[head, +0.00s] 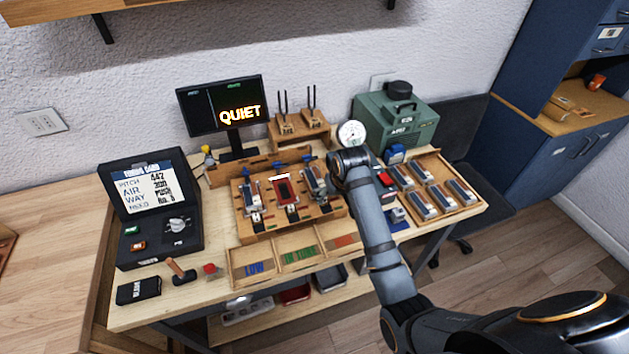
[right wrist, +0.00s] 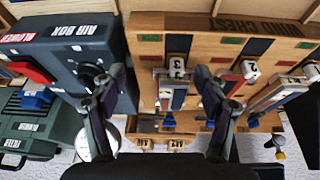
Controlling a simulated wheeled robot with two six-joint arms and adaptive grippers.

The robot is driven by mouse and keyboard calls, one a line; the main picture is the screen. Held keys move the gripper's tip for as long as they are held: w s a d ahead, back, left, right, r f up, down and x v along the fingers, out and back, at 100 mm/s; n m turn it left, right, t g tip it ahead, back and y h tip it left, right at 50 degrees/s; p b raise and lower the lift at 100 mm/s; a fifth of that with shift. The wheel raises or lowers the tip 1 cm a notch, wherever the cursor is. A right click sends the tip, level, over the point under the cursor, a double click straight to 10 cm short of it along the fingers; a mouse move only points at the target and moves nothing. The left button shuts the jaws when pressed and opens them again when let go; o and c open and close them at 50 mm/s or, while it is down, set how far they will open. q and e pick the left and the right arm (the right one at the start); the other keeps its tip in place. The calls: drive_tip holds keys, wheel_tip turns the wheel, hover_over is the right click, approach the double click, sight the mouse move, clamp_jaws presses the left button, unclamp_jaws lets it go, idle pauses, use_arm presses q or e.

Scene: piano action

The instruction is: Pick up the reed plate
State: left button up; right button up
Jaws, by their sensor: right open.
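Several slim grey-metal pieces that look like reed plates are in view; I cannot tell which one the task means. One (head: 314,182) lies at the right station of the wooden block (head: 245,222), close to my right gripper. In the right wrist view, a grey plate (right wrist: 179,96) lies at the station marked 3, between and beyond my fingers. My right gripper (right wrist: 160,85) is open and empty, with its fingers spread to either side. In the head view my right gripper (head: 340,182) is mostly hidden by its own wrist. My left gripper is not in view.
A wooden tray (head: 470,209) with several similar plates stands at right. A sorting tray (head: 238,281) is in front. The dark air box (right wrist: 60,60) is close beside my fingers. A green machine (head: 390,125), gauge (head: 352,133), monitor (head: 220,105) and tuner case (head: 150,215) surround the block.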

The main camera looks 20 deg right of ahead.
approach(315, 178)
drive_tip(key=x, duration=0.3)
drive_tip(key=shift+f+p, duration=0.4)
drive_tip(key=shift+p+x, duration=0.6)
drive_tip(key=shift+x, duration=2.15)
drive_tip(key=shift+r, duration=0.15)
drive_tip(key=c, duration=0.4)
drive_tip(key=shift+w, duration=0.1)
drive_tip(key=c, duration=0.9)
